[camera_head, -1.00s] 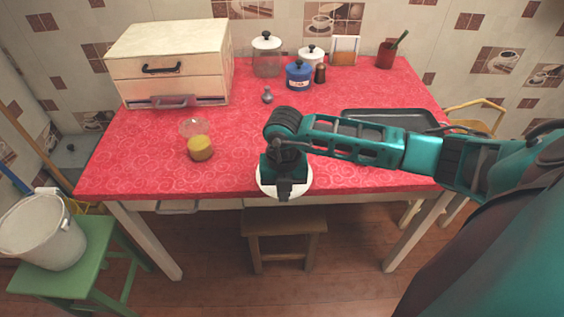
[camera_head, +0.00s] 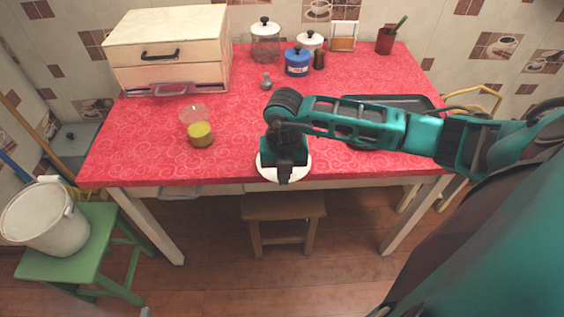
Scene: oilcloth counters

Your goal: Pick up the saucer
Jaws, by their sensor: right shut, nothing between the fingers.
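The white saucer (camera_head: 303,172) lies at the front edge of the red table, near its middle. My right gripper (camera_head: 284,176) points down over the saucer and hides much of it. The gripper is shut, with nothing held between its fingers. Whether the fingertips touch the saucer cannot be told from this angle. My left gripper is not in view.
The red table (camera_head: 225,166) holds a glass with yellow contents (camera_head: 200,134) left of the saucer. A dark tray (camera_head: 385,103) lies behind my right arm. A drawer box (camera_head: 168,50), jars and a blue pot (camera_head: 298,62) stand farther back. A stool (camera_head: 283,207) is below.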

